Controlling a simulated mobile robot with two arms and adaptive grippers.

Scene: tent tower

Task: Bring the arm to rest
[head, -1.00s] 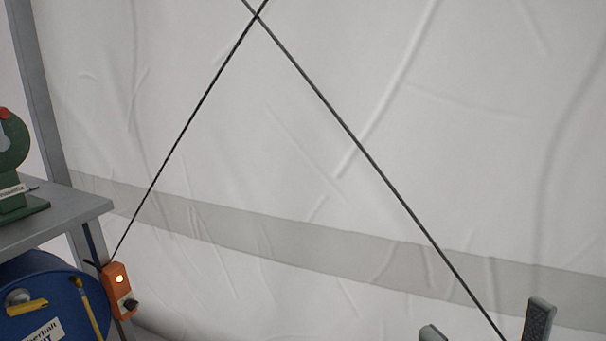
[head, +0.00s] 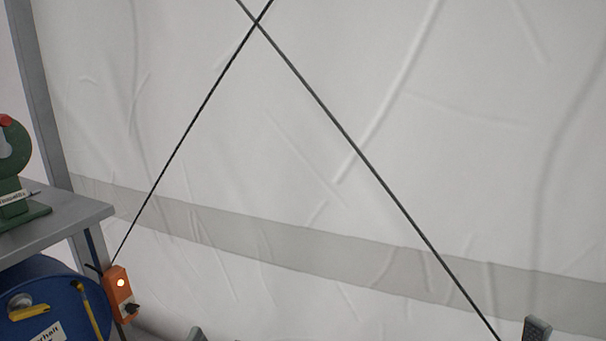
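One dark grey textured fingertip (head: 537,329), which looks like part of my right gripper, shows at the bottom edge on the right. The rest of that gripper is below the picture. Another small grey tip (head: 197,334) just shows at the bottom edge left of the middle; it may belong to my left gripper, but I cannot be sure. I see nothing held at either tip. Whether either gripper is open or shut cannot be seen.
A white tent wall (head: 300,150) with two crossed dark cables (head: 350,140) fills most of the view. At the left are a grey table (head: 75,222) with a green device (head: 14,190), a blue barrel (head: 65,290) and an orange box (head: 119,290) with a lit lamp.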

